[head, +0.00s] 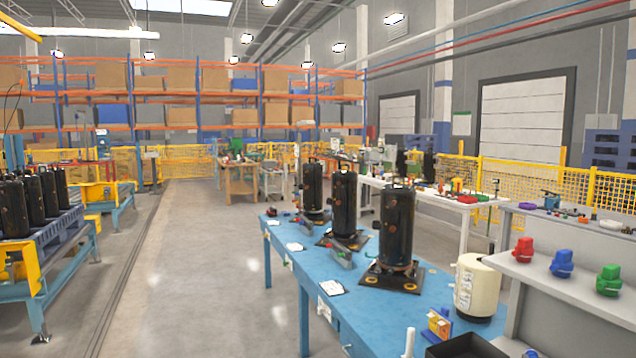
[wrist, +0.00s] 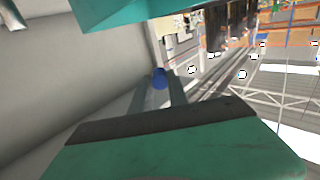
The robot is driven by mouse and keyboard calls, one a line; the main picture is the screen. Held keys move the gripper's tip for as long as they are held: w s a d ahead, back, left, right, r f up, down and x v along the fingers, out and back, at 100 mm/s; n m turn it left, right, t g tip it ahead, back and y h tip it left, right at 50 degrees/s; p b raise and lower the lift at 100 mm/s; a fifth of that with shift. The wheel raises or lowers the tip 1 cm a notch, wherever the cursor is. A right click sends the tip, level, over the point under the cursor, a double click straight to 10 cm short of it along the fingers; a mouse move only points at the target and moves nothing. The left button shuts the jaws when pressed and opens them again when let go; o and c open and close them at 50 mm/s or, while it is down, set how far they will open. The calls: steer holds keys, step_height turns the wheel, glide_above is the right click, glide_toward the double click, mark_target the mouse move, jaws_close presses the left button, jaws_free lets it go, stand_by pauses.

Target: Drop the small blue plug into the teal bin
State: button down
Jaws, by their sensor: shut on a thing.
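The small blue plug (wrist: 160,77) shows as a rounded blue end in the wrist view. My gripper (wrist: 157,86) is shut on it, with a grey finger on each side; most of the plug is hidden. Teal-green surfaces fill the top and bottom of the wrist view, the lower one with a dark strip; I cannot tell whether they are part of me or of a bin. I cannot make out the teal bin in the head view. My gripper does not show in the head view.
A blue table (head: 437,289) carries several black compressors (head: 397,230), a cream cylinder (head: 476,286) and a black tray (head: 464,347). A grey shelf (head: 575,297) at right holds red (head: 524,250), blue (head: 562,264) and green (head: 608,280) fittings. Floor left of the table is clear.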

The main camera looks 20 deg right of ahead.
step_height(320, 180, down, 3)
steer(key=shift+r+b, duration=0.2)
steer(key=shift+b, duration=0.15)
steer(key=c, duration=1.2)
jaws_free()
steer(key=b+v, duration=0.1)
steer(key=v, duration=0.7)
